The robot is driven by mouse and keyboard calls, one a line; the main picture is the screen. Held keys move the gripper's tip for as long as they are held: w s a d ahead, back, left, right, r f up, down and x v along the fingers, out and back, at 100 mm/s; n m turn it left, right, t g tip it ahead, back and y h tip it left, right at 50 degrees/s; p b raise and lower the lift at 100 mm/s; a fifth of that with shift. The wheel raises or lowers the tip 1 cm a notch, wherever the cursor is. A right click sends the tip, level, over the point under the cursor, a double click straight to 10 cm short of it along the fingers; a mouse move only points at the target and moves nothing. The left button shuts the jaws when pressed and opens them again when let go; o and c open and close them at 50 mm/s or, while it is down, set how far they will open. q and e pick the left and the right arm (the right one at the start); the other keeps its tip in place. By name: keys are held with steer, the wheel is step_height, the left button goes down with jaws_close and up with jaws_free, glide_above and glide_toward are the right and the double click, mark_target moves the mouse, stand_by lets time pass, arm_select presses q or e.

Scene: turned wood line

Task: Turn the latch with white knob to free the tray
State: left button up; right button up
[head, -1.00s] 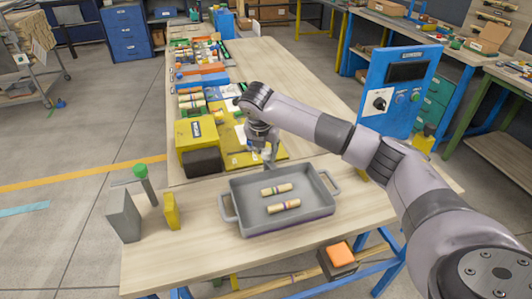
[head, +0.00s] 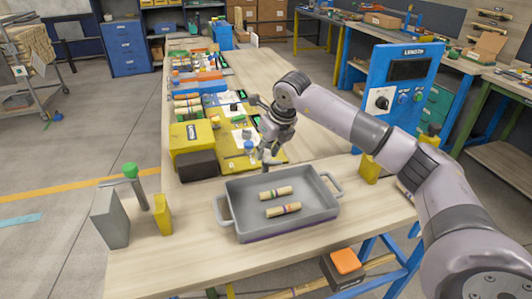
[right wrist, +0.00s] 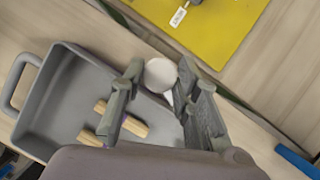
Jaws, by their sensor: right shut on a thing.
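A grey tray (head: 246,205) with two side handles sits on the near end of the wooden bench. Two banded wooden pieces (head: 279,200) lie inside it. My right gripper (head: 268,160) is at the tray's far edge, pointing down and tilted. In the right wrist view the round white knob (right wrist: 160,75) is between the fingertips of my right gripper (right wrist: 160,84), which is shut on it. The latch under the knob is mostly hidden by the fingers. The tray (right wrist: 62,100) lies left of the fingers there. My left gripper is not in view.
A green-knobbed post (head: 131,171) stands left of the tray beside a grey block (head: 111,218) and a yellow block (head: 163,214). A yellow board and yellow box (head: 192,136) lie beyond the tray. A blue control panel (head: 401,85) stands to the right.

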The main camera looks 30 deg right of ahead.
steer(key=shift+d+n+y, duration=0.15)
steer(key=shift+n+y, duration=0.75)
steer(key=shift+n, duration=1.3)
steer(key=o, duration=1.2)
steer(key=shift+g, duration=0.3)
steer(key=shift+c, duration=0.2)
steer(key=shift+r, duration=0.1)
steer(key=v, duration=1.1)
steer(key=shift+r, duration=0.35)
steer(key=shift+s+d, duration=0.1)
